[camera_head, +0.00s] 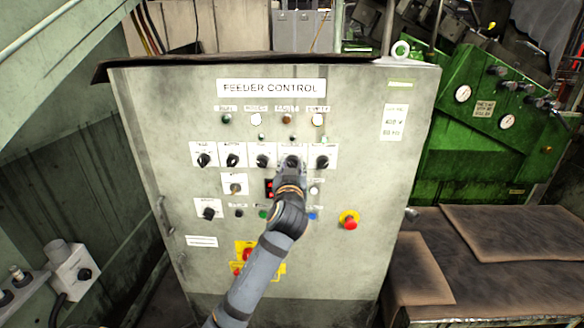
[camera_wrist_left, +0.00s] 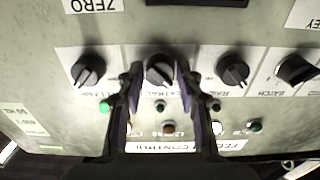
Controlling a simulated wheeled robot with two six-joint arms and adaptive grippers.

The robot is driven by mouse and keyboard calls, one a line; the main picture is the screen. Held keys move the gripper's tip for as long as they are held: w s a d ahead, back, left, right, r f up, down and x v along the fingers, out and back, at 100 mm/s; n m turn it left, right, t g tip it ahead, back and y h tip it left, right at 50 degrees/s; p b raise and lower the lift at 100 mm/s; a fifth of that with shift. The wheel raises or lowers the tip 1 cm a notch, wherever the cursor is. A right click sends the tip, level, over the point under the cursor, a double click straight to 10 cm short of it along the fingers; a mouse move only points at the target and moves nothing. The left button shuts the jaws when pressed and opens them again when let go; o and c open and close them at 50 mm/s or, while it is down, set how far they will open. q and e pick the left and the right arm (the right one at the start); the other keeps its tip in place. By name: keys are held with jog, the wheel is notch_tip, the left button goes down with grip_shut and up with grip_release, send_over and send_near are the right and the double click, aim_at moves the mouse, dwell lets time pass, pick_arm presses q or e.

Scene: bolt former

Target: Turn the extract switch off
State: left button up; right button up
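The extract switch is a black rotary knob (camera_wrist_left: 160,70) on a white plate, between my left fingertips in the left wrist view, which shows the panel upside down. In the head view it is the fourth knob (camera_head: 292,162) in the upper row of the feeder control cabinet (camera_head: 150,130), partly covered by my gripper. My left gripper (camera_wrist_left: 159,76) is open, with one finger on each side of the knob and a small gap seeming to show. It also shows in the head view (camera_head: 291,172). Whether the fingers touch the knob is unclear. My right gripper is not in view.
Similar knobs sit on both sides, including one to the right (camera_head: 322,162) and one to the left (camera_head: 262,161). Indicator lamps (camera_head: 256,119) are above. A red emergency button (camera_head: 349,223) is at lower right. A green machine (camera_head: 470,150) and bench (camera_head: 500,270) stand to the right.

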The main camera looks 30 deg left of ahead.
pick_arm(q)
jog(key=shift+o, duration=1.1)
jog(key=v, duration=0.7)
jog(key=shift+s+d, duration=0.2)
